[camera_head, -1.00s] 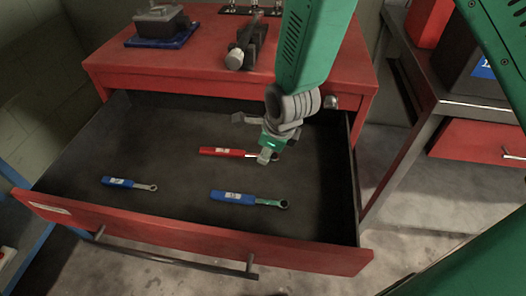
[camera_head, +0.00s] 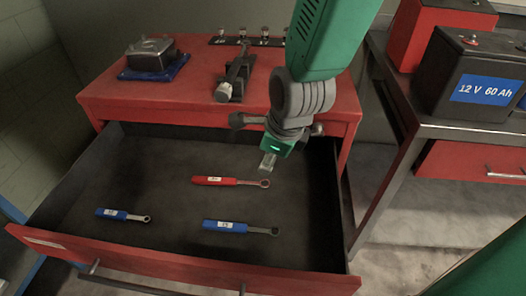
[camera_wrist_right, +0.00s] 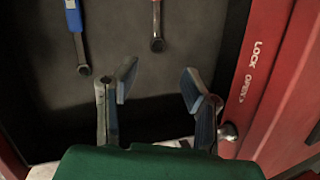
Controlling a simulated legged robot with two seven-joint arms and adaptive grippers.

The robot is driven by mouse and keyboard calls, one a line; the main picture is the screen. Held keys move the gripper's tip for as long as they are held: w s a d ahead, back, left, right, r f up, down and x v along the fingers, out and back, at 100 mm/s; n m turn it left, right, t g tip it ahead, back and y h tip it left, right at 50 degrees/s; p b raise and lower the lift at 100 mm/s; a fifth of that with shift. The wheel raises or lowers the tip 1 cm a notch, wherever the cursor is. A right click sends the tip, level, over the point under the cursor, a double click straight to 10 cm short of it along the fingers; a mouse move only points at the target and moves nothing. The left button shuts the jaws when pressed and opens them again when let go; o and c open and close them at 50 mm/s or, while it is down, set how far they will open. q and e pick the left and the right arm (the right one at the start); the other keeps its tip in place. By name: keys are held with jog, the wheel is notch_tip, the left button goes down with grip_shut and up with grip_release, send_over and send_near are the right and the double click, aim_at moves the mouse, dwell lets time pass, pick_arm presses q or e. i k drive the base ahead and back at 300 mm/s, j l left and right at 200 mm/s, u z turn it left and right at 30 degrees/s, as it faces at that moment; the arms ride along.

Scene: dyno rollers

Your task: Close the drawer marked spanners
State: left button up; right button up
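The red drawer (camera_head: 190,262) is pulled well out of its red cabinet (camera_head: 210,100); a bar handle (camera_head: 160,286) runs along its front. A small label (camera_head: 45,243) on the front is too small to read. Inside lie a red-handled spanner (camera_head: 230,181) and two blue-handled spanners (camera_head: 225,227) (camera_head: 123,215). My right gripper (camera_head: 268,160) hangs over the drawer's back right part, close to the cabinet front. In the right wrist view the gripper (camera_wrist_right: 160,95) is open, with nothing between its fingers. My left gripper is out of view.
A lock knob (camera_head: 317,129) sits at the cabinet's upper right, beside my gripper; "LOCK" and "OPEN" are printed near it in the wrist view. A vice-like tool (camera_head: 236,75) stands on the cabinet top. A bench with a black battery (camera_head: 475,80) stands at the right.

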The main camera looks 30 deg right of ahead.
aim_at(136, 169)
jog(key=k+j, duration=0.7)
jog(key=k, duration=0.2)
